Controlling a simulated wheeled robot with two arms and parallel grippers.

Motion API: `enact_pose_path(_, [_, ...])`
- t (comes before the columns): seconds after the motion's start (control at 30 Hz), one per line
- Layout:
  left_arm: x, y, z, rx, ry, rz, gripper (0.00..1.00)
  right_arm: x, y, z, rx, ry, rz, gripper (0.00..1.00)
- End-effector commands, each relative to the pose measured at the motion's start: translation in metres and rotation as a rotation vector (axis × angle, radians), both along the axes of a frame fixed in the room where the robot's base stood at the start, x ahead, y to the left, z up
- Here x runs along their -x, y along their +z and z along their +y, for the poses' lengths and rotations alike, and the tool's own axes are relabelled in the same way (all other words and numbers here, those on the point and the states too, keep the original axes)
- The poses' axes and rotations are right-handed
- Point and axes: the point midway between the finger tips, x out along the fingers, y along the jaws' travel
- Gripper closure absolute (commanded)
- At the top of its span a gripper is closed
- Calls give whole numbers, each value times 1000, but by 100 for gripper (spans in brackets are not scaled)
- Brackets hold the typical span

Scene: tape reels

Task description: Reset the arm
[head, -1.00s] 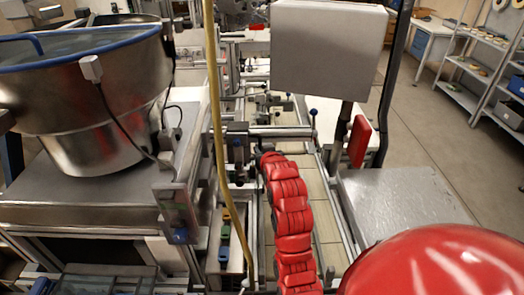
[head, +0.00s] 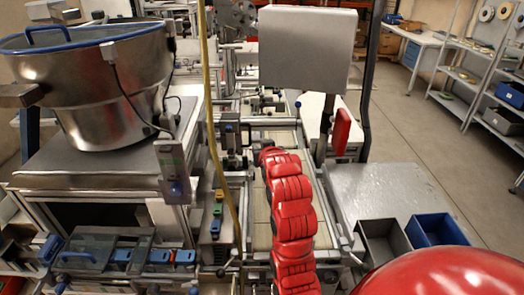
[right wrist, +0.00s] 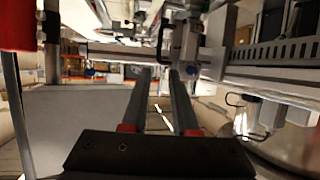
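My right arm (head: 292,215), made of red segments, reaches forward over the conveyor frame in the middle of the head view. Its far end is bent down near the rail, and its fingers cannot be made out there. In the right wrist view the two long dark fingers of my right gripper (right wrist: 161,78) stand apart with a clear gap, and nothing is between them. My left gripper does not show in either view.
A steel bowl feeder (head: 100,85) stands at the left, and a grey box panel (head: 307,47) rises behind the arm.

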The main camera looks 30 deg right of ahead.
Motion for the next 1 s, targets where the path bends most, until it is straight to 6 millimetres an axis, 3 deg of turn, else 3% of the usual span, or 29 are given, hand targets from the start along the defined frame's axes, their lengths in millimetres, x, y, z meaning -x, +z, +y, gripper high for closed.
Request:
enact_pose_path(0.57, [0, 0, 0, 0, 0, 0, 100, -7, -2, 4, 14, 10, -39, 73])
enact_pose_path(0.8, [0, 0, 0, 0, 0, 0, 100, -35, -4, 36, 106, 69, -322, 73])
enact_pose_path(1.0, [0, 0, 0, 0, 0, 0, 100, -24, -5, 79, 182, 127, -633, 73])
